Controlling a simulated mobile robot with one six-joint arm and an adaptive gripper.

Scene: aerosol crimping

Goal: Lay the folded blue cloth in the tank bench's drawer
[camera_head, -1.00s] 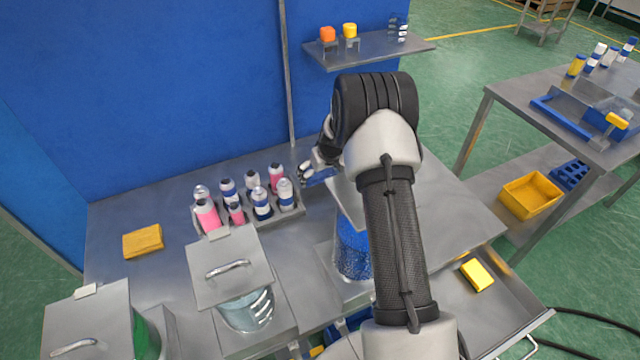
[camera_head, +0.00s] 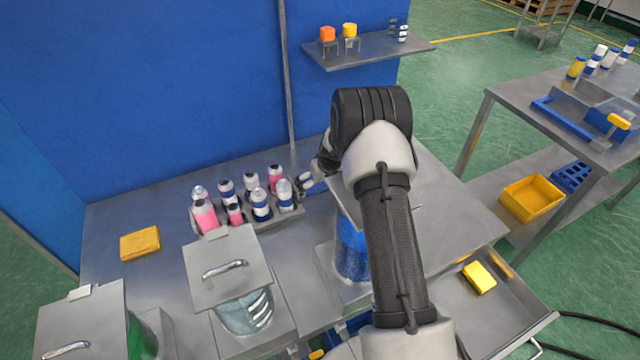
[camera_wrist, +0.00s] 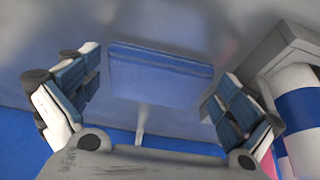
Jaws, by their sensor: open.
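The folded blue cloth (camera_wrist: 160,78) lies on the grey bench top in the wrist view, between and just beyond my fingers. My gripper (camera_wrist: 155,82) is open, with one finger on each side of the cloth and nothing held. In the head view my gripper (camera_head: 306,182) is low over the back of the bench, right of the bottles, mostly behind my arm. The tank bench's drawer (camera_head: 508,308) is pulled open at the lower right, with a yellow block (camera_head: 479,277) in it.
Several pink and blue-white bottles (camera_head: 238,203) stand in a rack close left of my gripper; bottles also show at the wrist view's right edge (camera_wrist: 295,105). Lidded tanks (camera_head: 230,270) line the bench front. A yellow cloth (camera_head: 140,243) lies far left. A wall shelf (camera_head: 370,50) hangs behind.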

